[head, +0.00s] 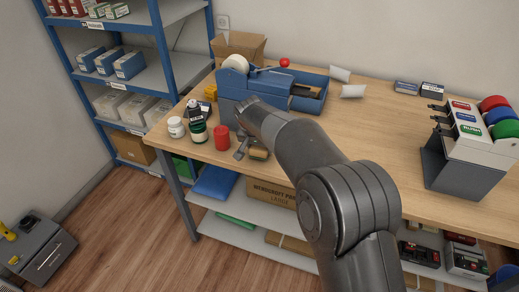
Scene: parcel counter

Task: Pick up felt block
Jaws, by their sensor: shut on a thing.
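My gripper (247,151) is at the front left edge of the wooden table, beside a red cylinder. It is shut on a small block with a dark top and a tan side, which looks like the felt block (259,154). The block shows just right of the grey finger and is partly hidden by my gripper and arm. I cannot tell whether the block touches the tabletop.
Left of my gripper stand a red cylinder (222,137), a dark green bottle (197,130) and a white jar (176,127). A blue tape dispenser (252,88) stands behind. A stamp rack (462,160) stands at right. The table's middle is mostly clear.

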